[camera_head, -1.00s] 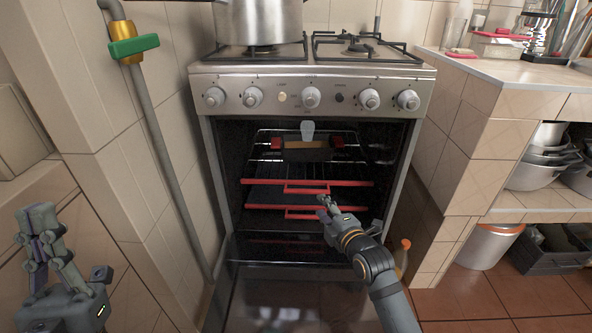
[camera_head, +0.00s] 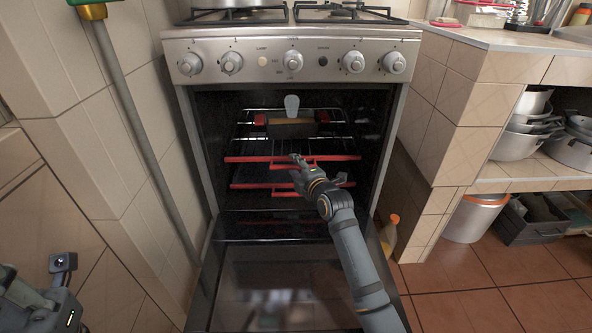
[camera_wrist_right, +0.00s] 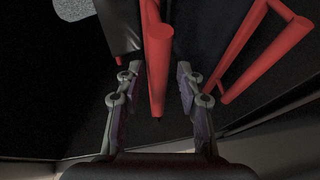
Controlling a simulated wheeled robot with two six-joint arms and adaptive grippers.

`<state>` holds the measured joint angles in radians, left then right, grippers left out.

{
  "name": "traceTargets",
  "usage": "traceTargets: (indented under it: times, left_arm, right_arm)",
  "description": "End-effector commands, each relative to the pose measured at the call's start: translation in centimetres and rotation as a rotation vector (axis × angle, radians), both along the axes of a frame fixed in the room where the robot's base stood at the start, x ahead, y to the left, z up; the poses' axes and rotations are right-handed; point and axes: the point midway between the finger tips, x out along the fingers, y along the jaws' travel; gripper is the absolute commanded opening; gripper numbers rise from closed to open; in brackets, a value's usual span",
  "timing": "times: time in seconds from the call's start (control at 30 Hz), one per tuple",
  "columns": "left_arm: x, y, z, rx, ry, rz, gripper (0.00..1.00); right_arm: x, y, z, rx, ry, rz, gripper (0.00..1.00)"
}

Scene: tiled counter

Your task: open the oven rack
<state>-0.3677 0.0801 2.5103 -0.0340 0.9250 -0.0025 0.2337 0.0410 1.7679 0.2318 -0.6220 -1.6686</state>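The oven (camera_head: 290,60) stands with its door (camera_head: 285,285) folded down. Inside are two wire racks: an upper rack (camera_head: 245,158) and a lower rack (camera_head: 246,185), each with a red front bar and handle. My right gripper (camera_head: 298,162) is at the upper rack's front handle. In the right wrist view its fingers (camera_wrist_right: 158,78) are open, one on each side of a red bar (camera_wrist_right: 158,60); contact cannot be told. A second red handle (camera_wrist_right: 260,50) is to the right there. My left gripper (camera_head: 22,290) is partly cut off at lower left.
A dark pan (camera_head: 292,130) with red grips is inside the oven, toward the back. A tiled counter (camera_head: 450,110) is on the right. A bottle (camera_head: 389,232) stands beside the door.

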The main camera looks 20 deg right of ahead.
Motion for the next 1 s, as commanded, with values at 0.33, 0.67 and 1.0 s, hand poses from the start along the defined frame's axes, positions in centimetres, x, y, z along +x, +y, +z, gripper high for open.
traceTargets:
  times: [0.33, 0.67, 1.0]
  left_arm:
    - [-0.01, 0.01, 0.07, -0.001, -0.001, 0.000, 0.00]
    - [0.01, 0.01, 0.07, -0.001, 0.000, 0.000, 0.00]
    - [0.05, 0.05, 0.70, -0.002, 0.001, -0.002, 0.00]
  right_arm:
    - [-0.03, -0.01, 0.06, 0.000, -0.001, 0.000, 0.12]
    - [-0.04, -0.02, 0.05, 0.000, 0.000, 0.000, 0.00]
    - [-0.43, 0.09, 0.20, 0.000, 0.001, 0.000, 0.00]
